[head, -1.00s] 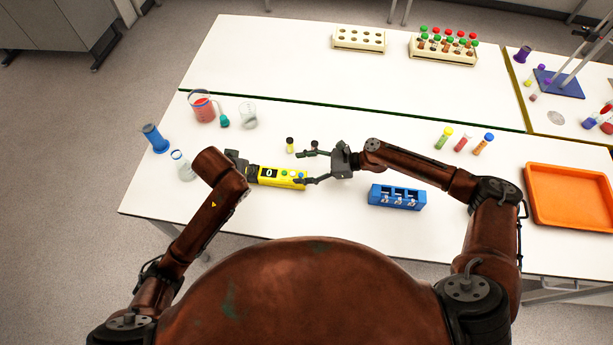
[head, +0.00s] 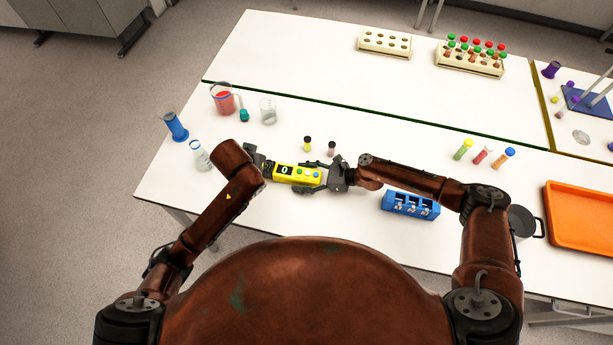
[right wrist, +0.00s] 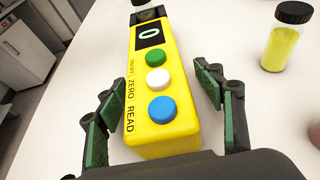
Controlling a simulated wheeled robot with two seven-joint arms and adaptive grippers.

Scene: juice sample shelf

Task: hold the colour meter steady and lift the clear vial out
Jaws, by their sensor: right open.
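The yellow colour meter (head: 297,174) lies on the bench. Its display reads 0, and it has green, white and blue buttons. My right gripper (right wrist: 160,88) is open, one finger on each side of the meter's button end; gaps show between pads and meter. It also shows in the head view (head: 320,177). My left gripper (head: 262,165) is at the meter's other end, its fingers mostly hidden by my arm. In the right wrist view, a dark ring with a clear part (right wrist: 145,8) shows beyond the display, cut off; I cannot tell if it is the clear vial.
A black-capped yellow vial (right wrist: 283,42) and a pinkish vial (head: 331,149) stand behind the meter. A blue rack (head: 410,205) is to the right. Beakers and a flask (head: 200,155) stand left. An orange tray (head: 553,240) is at far right.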

